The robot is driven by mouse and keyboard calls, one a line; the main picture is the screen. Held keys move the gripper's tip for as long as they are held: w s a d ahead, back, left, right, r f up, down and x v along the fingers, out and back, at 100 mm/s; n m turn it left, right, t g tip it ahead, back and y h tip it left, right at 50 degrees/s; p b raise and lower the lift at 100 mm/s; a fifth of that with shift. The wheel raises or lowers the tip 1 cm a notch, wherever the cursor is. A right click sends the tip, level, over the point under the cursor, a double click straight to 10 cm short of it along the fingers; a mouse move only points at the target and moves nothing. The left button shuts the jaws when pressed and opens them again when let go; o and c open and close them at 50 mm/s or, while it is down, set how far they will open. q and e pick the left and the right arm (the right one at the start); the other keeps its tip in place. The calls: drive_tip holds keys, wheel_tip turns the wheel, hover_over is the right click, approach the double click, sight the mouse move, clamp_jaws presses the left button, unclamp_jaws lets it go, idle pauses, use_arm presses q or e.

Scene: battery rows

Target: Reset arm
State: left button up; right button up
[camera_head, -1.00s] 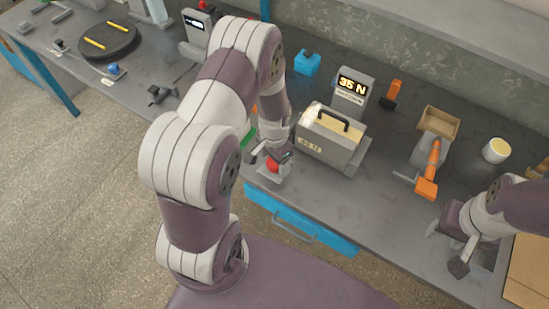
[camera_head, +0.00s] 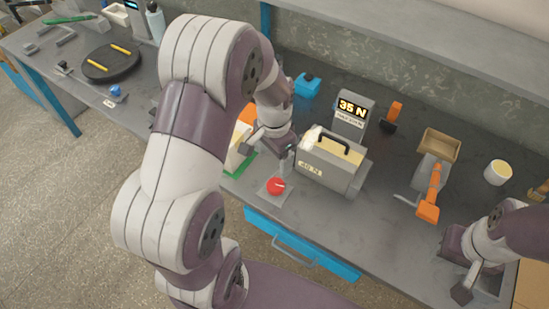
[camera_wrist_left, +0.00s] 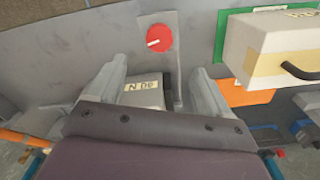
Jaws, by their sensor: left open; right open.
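My left gripper (camera_head: 268,152) is open and empty above the bench, left of the grey case with a black handle (camera_head: 328,162), which is labelled 40 N. Its spread fingers show in the left wrist view (camera_wrist_left: 155,90), with the labelled case (camera_wrist_left: 145,92) seen between them. A red round knob (camera_head: 276,186) on a grey plate lies in front of the left gripper, apart from it; it also shows in the left wrist view (camera_wrist_left: 159,37). My right gripper (camera_head: 465,272) is open at the lower right, low by the bench front.
A display reading 35 N (camera_head: 352,112) stands behind the case. An orange-handled tool (camera_head: 431,195), a brown tray (camera_head: 440,143) and a white cup (camera_head: 498,172) are to the right. A green mat (camera_head: 238,162) is partly hidden by my left arm. A blue drawer (camera_head: 300,245) is below.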

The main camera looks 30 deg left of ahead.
idle(0.7)
use_arm(q)
drive_tip(key=s+d+r+n+t, duration=0.1)
drive_tip(key=s+d+r+n, duration=0.3)
drive_tip(key=s, duration=0.4)
drive_tip(key=shift+s+d+r, duration=0.3)
drive_tip(key=shift+d+r, duration=0.05)
drive_tip(key=shift+d, duration=0.4)
drive_tip(key=shift+s, duration=0.1)
